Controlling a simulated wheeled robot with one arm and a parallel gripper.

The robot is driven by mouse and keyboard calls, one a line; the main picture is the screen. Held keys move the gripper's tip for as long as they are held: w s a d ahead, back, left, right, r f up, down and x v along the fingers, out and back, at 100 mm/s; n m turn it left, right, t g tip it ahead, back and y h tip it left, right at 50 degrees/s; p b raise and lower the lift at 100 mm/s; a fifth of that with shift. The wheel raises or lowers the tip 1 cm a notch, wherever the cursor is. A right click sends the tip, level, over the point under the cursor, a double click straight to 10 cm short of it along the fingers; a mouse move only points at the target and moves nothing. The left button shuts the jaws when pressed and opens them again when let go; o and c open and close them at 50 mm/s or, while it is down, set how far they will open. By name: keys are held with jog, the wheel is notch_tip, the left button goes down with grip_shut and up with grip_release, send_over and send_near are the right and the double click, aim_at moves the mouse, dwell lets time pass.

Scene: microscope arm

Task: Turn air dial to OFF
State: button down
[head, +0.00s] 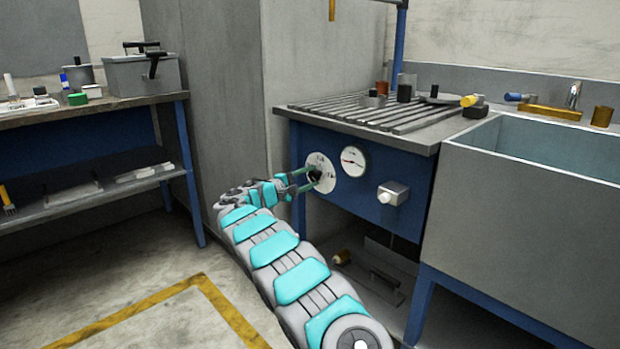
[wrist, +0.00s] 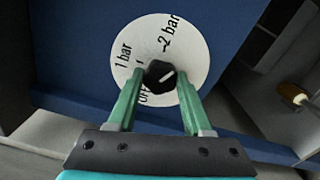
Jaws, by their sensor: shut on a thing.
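The air dial is a black knob (wrist: 161,75) on a round white plate (wrist: 165,38) marked 1 bar, ~2 bar and OFF. In the wrist view OFF is at the knob's lower left, partly behind a finger. A short white line on the knob slants toward the upper right; I cannot tell which end is the pointer. My gripper (wrist: 160,82) has its two green fingers on either side of the knob and is shut on it. In the head view the plate (head: 321,160) is on the blue panel's left part, with my gripper (head: 311,179) at it.
A white-faced gauge (head: 354,161) and a grey box with a white knob (head: 392,193) are to the right on the same blue panel (head: 350,205). A slatted worktop (head: 385,112) is above, with a sink (head: 550,150) at right. A tall grey cabinet (head: 225,90) stands at left.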

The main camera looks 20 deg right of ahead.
jog(key=shift+c, duration=1.6)
grip_release()
jog(key=shift+a, duration=0.1)
jog(key=b+v, duration=0.1)
jog(key=v, duration=0.6)
jog(key=shift+a, duration=0.3)
jog(key=shift+s, duration=0.1)
